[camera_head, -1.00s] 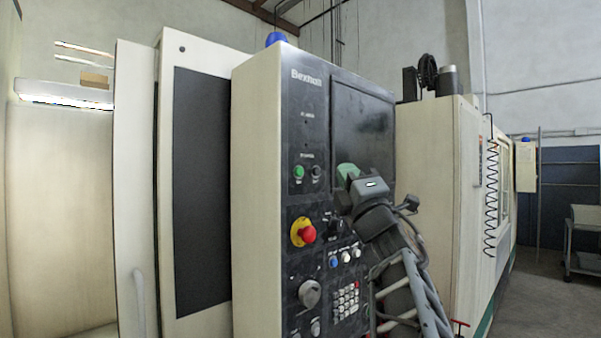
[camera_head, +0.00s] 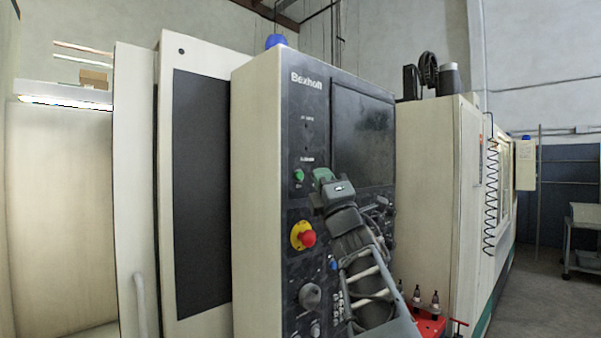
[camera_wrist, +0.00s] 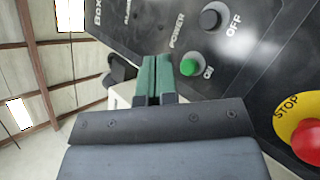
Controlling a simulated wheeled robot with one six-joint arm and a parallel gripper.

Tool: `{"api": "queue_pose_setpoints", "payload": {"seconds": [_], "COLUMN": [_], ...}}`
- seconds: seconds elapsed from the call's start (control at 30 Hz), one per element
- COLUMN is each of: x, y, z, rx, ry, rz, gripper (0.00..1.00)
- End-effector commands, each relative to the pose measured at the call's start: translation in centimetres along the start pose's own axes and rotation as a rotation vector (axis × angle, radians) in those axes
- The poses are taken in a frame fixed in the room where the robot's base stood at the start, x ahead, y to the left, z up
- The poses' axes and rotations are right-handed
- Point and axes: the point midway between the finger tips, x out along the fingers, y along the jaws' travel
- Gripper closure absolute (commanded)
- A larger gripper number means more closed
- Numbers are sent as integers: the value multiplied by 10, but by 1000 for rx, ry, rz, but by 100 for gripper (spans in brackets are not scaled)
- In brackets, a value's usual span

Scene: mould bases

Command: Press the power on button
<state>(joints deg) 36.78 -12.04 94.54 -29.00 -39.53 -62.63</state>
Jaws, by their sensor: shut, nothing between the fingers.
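The green power ON button (camera_head: 298,175) is on the dark control panel (camera_head: 312,105) of the machine. In the wrist view the green button (camera_wrist: 190,66) sits just right of my fingertips, labelled ON under POWER. The black OFF button (camera_wrist: 210,18) lies above it there; in the head view my gripper hides it. My gripper (camera_head: 322,176) is shut and empty, its green fingers together. In the wrist view the shut fingertips (camera_wrist: 155,72) are beside the green button, not over it. I cannot tell how far they are from the panel.
A red emergency stop (camera_head: 305,235) on a yellow disc is below the green button; it also shows at the right of the wrist view (camera_wrist: 305,135). A grey dial (camera_head: 310,296) is lower down. A dark screen (camera_head: 362,135) is right of the buttons.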

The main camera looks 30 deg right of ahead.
Motion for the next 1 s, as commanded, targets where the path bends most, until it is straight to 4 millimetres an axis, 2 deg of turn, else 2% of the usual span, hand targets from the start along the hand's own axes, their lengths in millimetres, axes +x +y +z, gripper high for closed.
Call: {"api": "queue_pose_setpoints", "payload": {"seconds": [0.33, 1.0], "x": [15, 16], "y": [-12, -12], "z": [-12, -12], "rx": [0, -1], "ry": [0, 0], "rz": [1, 1], "gripper": [100, 100]}}
